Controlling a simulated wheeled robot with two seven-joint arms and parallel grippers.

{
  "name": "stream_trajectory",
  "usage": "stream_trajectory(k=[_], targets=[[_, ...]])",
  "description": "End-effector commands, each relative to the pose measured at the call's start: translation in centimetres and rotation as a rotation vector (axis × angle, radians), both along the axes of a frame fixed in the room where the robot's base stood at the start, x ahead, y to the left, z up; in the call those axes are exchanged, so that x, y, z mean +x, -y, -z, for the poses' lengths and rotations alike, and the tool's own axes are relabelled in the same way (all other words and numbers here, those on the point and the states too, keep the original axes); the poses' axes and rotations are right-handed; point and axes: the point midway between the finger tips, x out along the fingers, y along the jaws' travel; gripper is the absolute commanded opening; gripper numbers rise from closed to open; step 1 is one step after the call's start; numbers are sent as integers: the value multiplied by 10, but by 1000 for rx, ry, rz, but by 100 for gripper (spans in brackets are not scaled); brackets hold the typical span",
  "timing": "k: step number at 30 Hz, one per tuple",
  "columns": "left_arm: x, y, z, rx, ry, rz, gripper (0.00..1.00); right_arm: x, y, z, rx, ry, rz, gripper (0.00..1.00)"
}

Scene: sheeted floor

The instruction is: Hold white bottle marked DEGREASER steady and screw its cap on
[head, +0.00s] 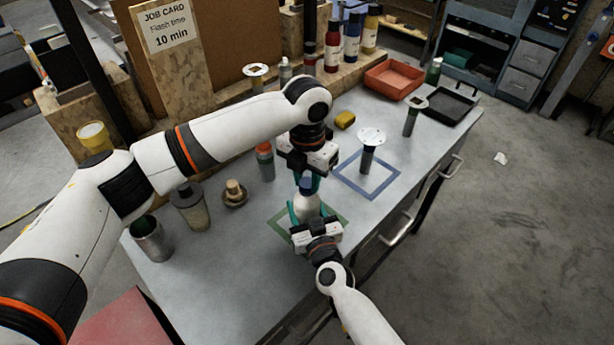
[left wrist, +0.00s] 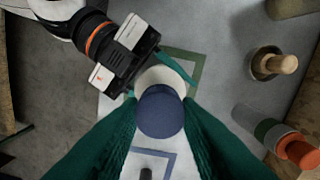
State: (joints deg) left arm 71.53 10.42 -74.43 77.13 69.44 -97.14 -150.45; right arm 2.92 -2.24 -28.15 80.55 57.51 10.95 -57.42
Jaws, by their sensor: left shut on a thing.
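The white bottle (head: 307,206) stands upright in the green outlined square on the bench; its marking cannot be read. It also shows in the left wrist view (left wrist: 158,78), partly under the blue cap (left wrist: 161,112). My left gripper (head: 308,180) points down from above, its green fingers shut on the cap (head: 306,185). The cap is at the bottle's top; whether it sits on the thread cannot be told. My right gripper (head: 307,211) comes from the bench's front edge, its green fingers on both sides of the bottle's body, shut on it.
A blue outlined square (head: 384,196) holds a flanged post (head: 367,157). An orange-capped bottle (head: 265,162), a wooden-topped pot (head: 234,194) and metal cans (head: 190,209) stand left of the grippers. A red tray (head: 394,78) and black tray (head: 452,104) lie at the far end.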

Motion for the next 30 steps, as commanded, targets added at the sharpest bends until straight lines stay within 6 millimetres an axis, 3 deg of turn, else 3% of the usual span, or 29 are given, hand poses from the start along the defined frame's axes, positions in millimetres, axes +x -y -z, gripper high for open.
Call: stream_trajectory(k=[5,14,15,18,30], targets=[[1,0,-1,0,2,153,9,0,0,1,-1,-2,0,0],[1,0,-1,0,2,164,9,0,0,1,-1,-2,0,0],[1,0,-1,0,2,164,36,0,0,1,-1,-2,0,0],[1,0,-1,0,2,163,52,0,0,1,-1,-2,0,0],[1,0,-8,-1,3,163,52,-1,0,1,-1,-2,0,0]])
